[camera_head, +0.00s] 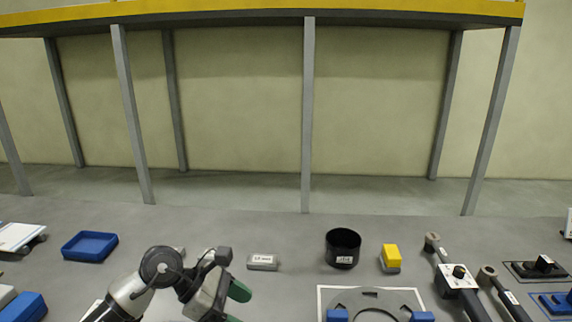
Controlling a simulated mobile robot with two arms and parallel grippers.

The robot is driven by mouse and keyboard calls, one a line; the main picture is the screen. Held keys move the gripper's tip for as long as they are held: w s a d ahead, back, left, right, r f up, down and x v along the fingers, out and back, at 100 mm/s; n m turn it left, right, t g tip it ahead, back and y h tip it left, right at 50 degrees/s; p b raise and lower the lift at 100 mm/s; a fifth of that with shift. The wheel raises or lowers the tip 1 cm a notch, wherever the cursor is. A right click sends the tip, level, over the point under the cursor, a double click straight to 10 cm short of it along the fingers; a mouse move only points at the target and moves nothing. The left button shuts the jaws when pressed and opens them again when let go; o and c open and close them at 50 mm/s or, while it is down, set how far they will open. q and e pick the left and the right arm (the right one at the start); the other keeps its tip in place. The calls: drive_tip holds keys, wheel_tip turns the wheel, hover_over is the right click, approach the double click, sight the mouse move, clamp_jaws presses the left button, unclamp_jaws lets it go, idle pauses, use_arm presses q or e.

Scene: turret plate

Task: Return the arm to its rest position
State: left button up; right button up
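My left arm comes in from the lower left. Its gripper (237,305) has two green fingertips spread apart, with nothing seen between them; the lower fingertip is cut by the bottom edge of the picture. It is left of the grey ring-shaped plate (372,293) on its white base, and in front of a small grey labelled block (263,262). My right gripper is not in view.
A black cup (343,248) and a yellow-topped block (390,257) stand behind the plate. Two long-handled tools (457,277) (503,295) lie at right. A blue tray (90,246) and a blue block (24,307) are at left. A yellow-edged gantry (307,120) stands beyond.

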use_arm(q)
drive_tip(key=s+d+r+n+t+h, duration=0.3)
drive_tip(key=d+r+n+t+h, duration=0.35)
drive_tip(key=n+h, duration=0.25)
drive_tip(key=w+a+f+n+t+y, duration=0.1)
drive_tip(key=a+n+t+y, duration=0.5)
drive_tip(key=n, duration=0.7)
drive_tip(key=w+a+f+n+t+y, duration=0.1)
drive_tip(key=a+n+t+y, duration=0.55)
drive_tip(key=n, duration=0.65)
drive_tip(key=s+a+f+n+g+y, duration=0.3)
drive_tip(key=s+f+n+y, duration=0.1)
drive_tip(key=f+n+y, duration=0.4)
drive_tip(key=s+a+f+n+g+h, duration=0.1)
drive_tip(key=s+f+n+g, duration=0.4)
drive_tip(key=s, duration=0.5)
drive_tip(key=s+f+n+g+h, duration=0.1)
drive_tip(key=s+f+n+g, duration=0.2)
drive_tip(key=s+f+g, duration=0.6)
drive_tip(key=s+f, duration=0.2)
drive_tip(key=f, duration=2.4)
drive_tip(key=s+a+f+g, duration=0.1)
drive_tip(key=s+a+f, duration=0.1)
drive_tip(key=s+f, duration=1.3)
drive_tip(key=shift+s+a+y, duration=0.35)
drive_tip(key=shift+s, duration=0.05)
